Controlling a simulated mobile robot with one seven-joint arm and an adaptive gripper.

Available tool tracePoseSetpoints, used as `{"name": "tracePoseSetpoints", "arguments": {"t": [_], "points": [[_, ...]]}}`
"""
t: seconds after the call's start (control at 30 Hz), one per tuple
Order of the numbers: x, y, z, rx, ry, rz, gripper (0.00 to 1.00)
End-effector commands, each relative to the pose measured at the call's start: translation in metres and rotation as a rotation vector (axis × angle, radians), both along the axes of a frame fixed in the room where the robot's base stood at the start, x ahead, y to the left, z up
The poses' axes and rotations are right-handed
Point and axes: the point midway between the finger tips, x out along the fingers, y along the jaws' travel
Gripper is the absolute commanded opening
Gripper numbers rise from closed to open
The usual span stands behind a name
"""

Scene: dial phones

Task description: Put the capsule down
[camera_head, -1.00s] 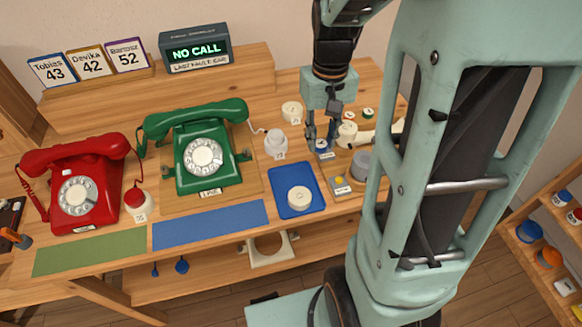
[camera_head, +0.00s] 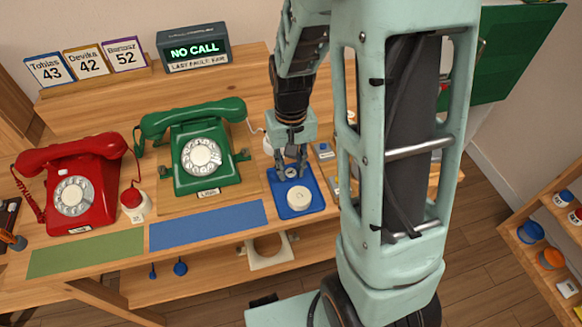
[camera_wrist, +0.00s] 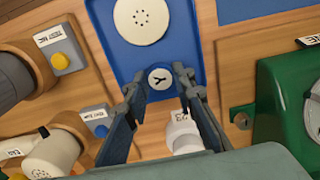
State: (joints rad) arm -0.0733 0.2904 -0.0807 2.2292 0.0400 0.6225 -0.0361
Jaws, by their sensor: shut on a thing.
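My gripper (camera_head: 291,172) is over the back part of the blue tray (camera_head: 285,209). It is shut on a small round white capsule with a dark mark (camera_wrist: 160,78), which shows between the fingertips in the wrist view. The held capsule is at or just above the tray surface; I cannot tell if it touches. A larger white round capsule with small holes (camera_wrist: 141,18) lies on the tray beside it, and also shows in the head view (camera_head: 299,198).
A green phone (camera_head: 203,155) on a wooden board stands left of the tray, and a red phone (camera_head: 77,190) further left. A white jar (camera_wrist: 184,134) is close to my fingers. Grey test blocks with a yellow button (camera_wrist: 58,59) and a blue button (camera_wrist: 100,129) stand nearby.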

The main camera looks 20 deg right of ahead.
Motion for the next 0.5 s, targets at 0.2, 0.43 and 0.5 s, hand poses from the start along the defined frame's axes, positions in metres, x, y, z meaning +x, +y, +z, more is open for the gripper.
{"name": "tracePoseSetpoints", "arguments": {"t": [0.2,0.43,0.5], "points": [[0.0,-0.0002,-0.0039,0.0,0.0,0.0,0.24],[-0.0001,-0.0002,-0.0027,0.0,0.0,0.0,0.41],[-0.0001,-0.0002,-0.0027,0.0,0.0,0.0,0.41]]}}
